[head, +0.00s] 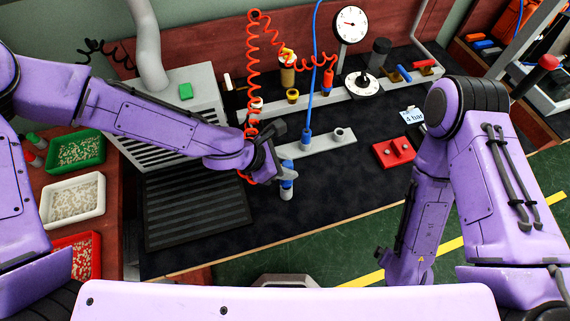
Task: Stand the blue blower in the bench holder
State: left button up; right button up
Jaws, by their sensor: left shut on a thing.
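My left gripper (281,170) is shut on the blue blower (287,184), a small blue and grey piece held upright over the dark bench mat. The gripper hides its upper part. A grey bar holder (325,146) lies just behind it, with a round grey socket (339,134) near its right end. A blue hose (314,60) hangs down to a blue fitting (306,140) at this bar. Whether the fitting and the held piece are joined cannot be told. My right arm reaches down at the right; its gripper is out of sight.
A red coiled hose (252,75) hangs close behind my left gripper. A red block (393,152) and a 4 bar card (411,115) lie to the right. A dark grille (195,211) and green, white and red bins are left. The front mat is clear.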

pick_arm(q)
jog(key=shift+f+b, duration=0.85)
jog(key=shift+f, duration=0.35)
jog(key=o, duration=1.1)
jog(key=p+v, duration=0.3)
jog(key=v, duration=0.7)
jog(key=shift+a+r, duration=0.2)
